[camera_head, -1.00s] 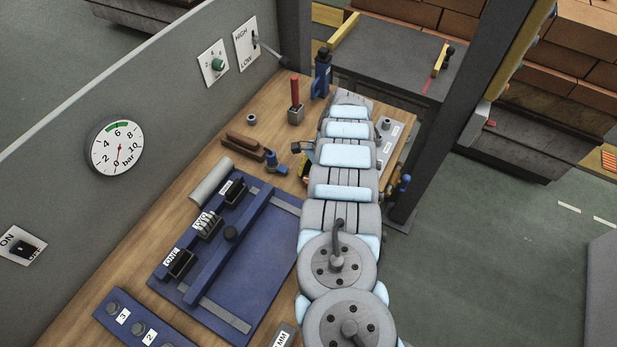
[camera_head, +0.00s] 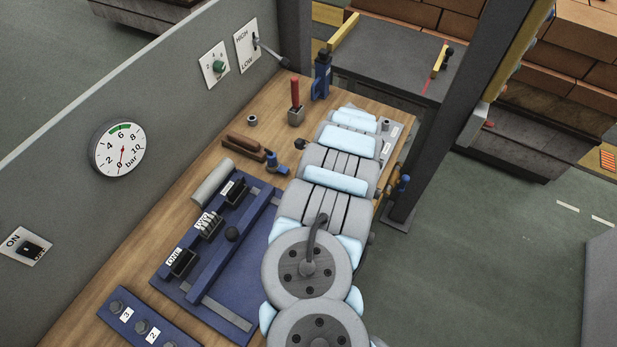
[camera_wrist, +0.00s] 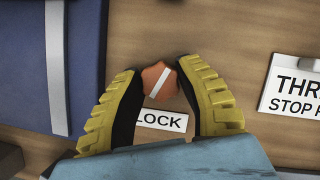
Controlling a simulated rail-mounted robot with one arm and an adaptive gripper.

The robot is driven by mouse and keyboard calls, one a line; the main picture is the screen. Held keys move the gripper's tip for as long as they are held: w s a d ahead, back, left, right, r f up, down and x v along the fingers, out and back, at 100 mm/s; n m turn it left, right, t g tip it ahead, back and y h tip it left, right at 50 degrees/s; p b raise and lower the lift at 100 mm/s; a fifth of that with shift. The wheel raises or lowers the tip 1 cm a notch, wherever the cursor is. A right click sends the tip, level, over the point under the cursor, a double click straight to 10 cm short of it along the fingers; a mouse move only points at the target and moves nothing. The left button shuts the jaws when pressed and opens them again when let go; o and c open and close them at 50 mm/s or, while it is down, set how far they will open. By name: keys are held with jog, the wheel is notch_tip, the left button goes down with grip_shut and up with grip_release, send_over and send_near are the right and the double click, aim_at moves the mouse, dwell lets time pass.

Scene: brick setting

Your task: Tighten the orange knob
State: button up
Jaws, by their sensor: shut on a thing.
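The orange knob (camera_wrist: 160,82) shows in the wrist view, on the wooden bench just above a white label ending in "LOCK" (camera_wrist: 163,121). A white stripe crosses its top at a slant. My gripper (camera_wrist: 162,77) has its two yellow ribbed fingers on either side of the knob, shut on it. The start of the label is hidden by the left finger. In the head view my arm hides the gripper and the knob.
A blue plate (camera_wrist: 30,60) lies left of the knob in the wrist view, and a "THR… STOP" label (camera_wrist: 292,88) lies right. In the head view, a blue fixture (camera_head: 262,255), a red-handled tool (camera_head: 295,95) and a blue clamp (camera_head: 321,78) stand on the bench.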

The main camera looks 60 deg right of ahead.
jog(key=shift+m, duration=0.3)
jog(key=o, duration=1.2)
jog(key=shift+v, duration=3.7)
jog(key=shift+s+a, duration=0.1)
